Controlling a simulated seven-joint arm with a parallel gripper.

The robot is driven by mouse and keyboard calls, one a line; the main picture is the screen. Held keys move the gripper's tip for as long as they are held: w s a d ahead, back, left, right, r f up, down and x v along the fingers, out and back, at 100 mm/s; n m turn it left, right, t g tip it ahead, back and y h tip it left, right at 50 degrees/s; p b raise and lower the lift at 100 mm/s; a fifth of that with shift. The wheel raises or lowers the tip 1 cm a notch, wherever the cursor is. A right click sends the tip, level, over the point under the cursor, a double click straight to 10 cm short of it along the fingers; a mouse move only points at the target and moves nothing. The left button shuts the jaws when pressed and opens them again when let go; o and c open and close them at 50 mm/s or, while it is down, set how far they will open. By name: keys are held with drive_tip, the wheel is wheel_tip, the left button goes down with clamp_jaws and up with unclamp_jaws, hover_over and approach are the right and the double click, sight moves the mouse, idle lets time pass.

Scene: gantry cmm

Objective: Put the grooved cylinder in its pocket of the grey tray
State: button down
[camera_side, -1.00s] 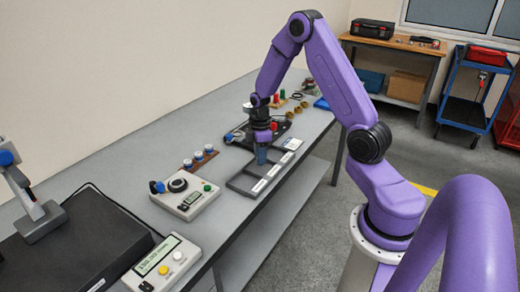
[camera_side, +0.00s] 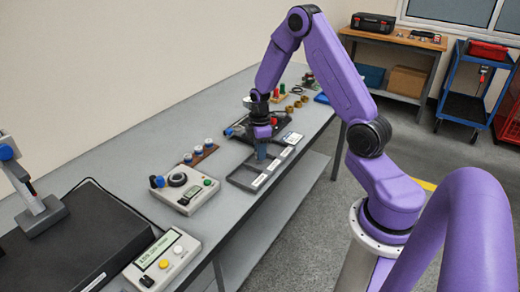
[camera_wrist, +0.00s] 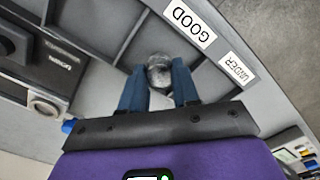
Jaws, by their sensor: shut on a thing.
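My gripper (camera_wrist: 160,84) has blue fingers shut on a small grey metallic piece, the grooved cylinder (camera_wrist: 159,70). Only its rounded end shows between the fingertips, and its grooves cannot be made out. The grey tray (camera_wrist: 112,22) lies below, with dividers and white labels reading GOOD and UNDER. In the wrist view the cylinder overlaps the tray's compartment near the GOOD label; whether it touches the floor there cannot be told. In the side view my gripper (camera_side: 262,152) points down over the far part of the tray (camera_side: 240,182), and the cylinder is hidden.
A control box (camera_side: 184,190) and a brown rack of blue-topped pieces (camera_side: 200,153) stand left of the tray. A black device (camera_side: 236,130) sits close behind it. A display unit (camera_side: 160,260) is at the near end of the bench.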

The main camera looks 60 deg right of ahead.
drive_tip(key=shift+f, duration=0.85)
idle(0.9)
drive_tip(key=shift+c, duration=1.7)
unclamp_jaws()
drive_tip(key=shift+r, duration=3.5)
